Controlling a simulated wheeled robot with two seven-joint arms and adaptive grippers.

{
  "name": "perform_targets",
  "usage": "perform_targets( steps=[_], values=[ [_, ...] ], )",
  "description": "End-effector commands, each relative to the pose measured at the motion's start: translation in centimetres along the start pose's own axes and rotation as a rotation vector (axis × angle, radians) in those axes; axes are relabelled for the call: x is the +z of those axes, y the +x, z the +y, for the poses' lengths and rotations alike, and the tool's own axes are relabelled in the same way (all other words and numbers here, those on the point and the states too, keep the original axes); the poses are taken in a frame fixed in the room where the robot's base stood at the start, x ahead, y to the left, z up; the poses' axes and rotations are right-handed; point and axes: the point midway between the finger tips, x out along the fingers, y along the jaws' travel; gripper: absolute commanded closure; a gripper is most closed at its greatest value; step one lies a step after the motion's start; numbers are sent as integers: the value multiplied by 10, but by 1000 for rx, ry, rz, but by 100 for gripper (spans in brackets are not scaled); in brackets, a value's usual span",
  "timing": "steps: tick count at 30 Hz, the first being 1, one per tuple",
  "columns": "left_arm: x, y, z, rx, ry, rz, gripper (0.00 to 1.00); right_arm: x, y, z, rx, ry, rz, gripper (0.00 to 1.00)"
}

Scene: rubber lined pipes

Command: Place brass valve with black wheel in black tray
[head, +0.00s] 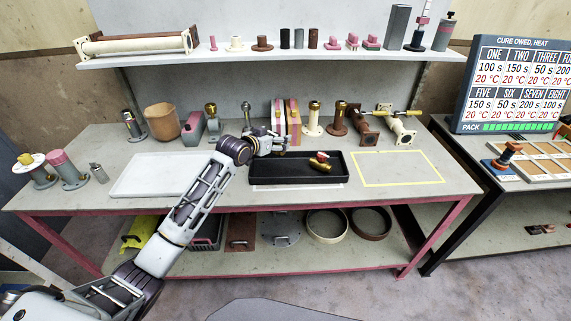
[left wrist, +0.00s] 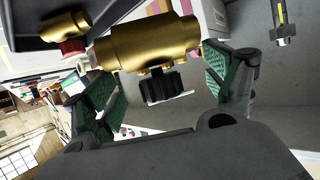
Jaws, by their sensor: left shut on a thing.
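My left gripper (head: 268,143) is over the back left part of the black tray (head: 258,179) in the head view. In the left wrist view my left gripper (left wrist: 163,88) is shut on the brass valve (left wrist: 150,42), whose ribbed black wheel (left wrist: 162,87) sits between the green-padded fingers. The valve is held with its wheel toward the palm. A second brass valve with a red wheel (head: 320,164) lies in the right part of the tray. It also shows at the upper left of the left wrist view (left wrist: 67,25). My right gripper is not in view.
A white tray (head: 133,186) stands left of the black tray and a yellow-outlined area (head: 398,168) is empty on its right. Pink-and-cream blocks (head: 293,120) and flanged pipes (head: 313,117) line the back of the table. A shelf (head: 270,54) runs above.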

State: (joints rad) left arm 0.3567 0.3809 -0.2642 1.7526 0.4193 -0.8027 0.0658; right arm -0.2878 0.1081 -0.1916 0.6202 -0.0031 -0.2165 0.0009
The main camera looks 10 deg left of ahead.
Motion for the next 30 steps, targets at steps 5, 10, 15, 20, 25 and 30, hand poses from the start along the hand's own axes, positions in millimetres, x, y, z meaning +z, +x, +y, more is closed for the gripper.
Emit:
perform_targets(
  steps=[5, 10, 15, 20, 25, 30],
  values=[
    [21, 8, 0, 0, -1, -1, 55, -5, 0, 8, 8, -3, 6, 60],
    [40, 16, 0, 0, -1, 0, 55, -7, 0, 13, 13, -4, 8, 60],
    [49, 20, 0, 0, 0, 2, 55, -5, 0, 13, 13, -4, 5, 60],
    [49, 20, 0, 0, 0, 2, 55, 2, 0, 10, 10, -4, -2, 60],
    [50, 20, 0, 0, 0, 2, 56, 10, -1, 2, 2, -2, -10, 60],
    [59, 24, 0, 0, 0, 1, 56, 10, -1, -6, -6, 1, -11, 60]
  ],
)
